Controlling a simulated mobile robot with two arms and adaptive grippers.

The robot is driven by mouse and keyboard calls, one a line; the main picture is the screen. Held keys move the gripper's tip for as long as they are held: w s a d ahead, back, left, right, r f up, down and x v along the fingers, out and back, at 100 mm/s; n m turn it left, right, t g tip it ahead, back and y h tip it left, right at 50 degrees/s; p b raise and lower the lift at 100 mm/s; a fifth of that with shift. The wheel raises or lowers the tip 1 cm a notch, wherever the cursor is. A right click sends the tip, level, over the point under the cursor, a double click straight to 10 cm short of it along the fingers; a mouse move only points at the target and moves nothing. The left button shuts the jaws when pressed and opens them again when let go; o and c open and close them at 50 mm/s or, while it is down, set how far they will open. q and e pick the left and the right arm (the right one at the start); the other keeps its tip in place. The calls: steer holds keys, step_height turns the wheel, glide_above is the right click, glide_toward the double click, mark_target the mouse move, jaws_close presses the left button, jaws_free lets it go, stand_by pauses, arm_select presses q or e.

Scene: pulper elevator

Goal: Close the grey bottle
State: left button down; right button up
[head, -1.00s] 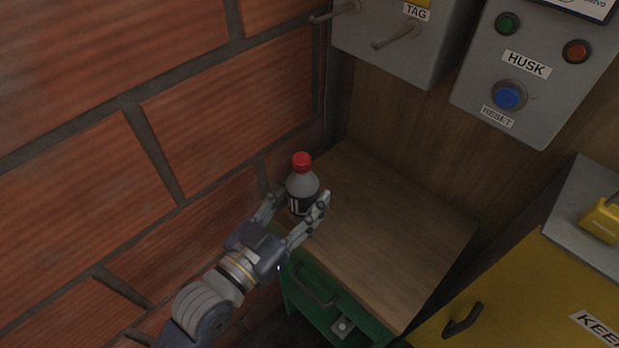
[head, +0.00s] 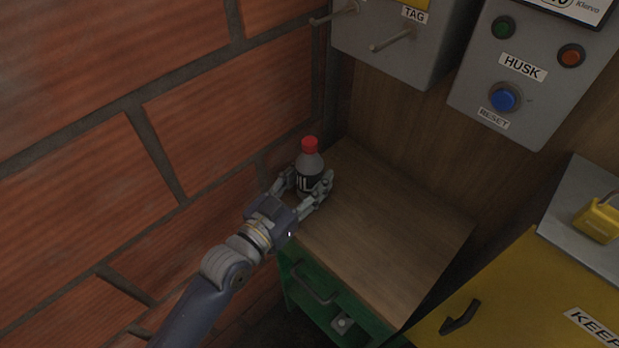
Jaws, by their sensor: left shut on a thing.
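The grey bottle (head: 310,164) has a black label with white lettering and stands upright at the far left of the wooden worktop. A red cap (head: 309,144) sits on its top; I cannot tell how tightly. My left gripper (head: 308,188) is around the lower part of the bottle, one finger on each side, shut on it. Whether the bottle's base touches the worktop is hidden by the gripper. My right gripper is not in view.
The wooden worktop (head: 385,230) on a green cabinet (head: 315,300) is otherwise bare. A brick wall is close on the left. A grey box with pegs (head: 395,45) and a HUSK button panel (head: 525,75) hang behind. A yellow cabinet (head: 530,295) with a padlock stands at right.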

arm_select(q)
steer(key=shift+f, duration=0.15)
steer(key=shift+f, duration=0.15)
steer(key=c, duration=0.9)
jaws_free()
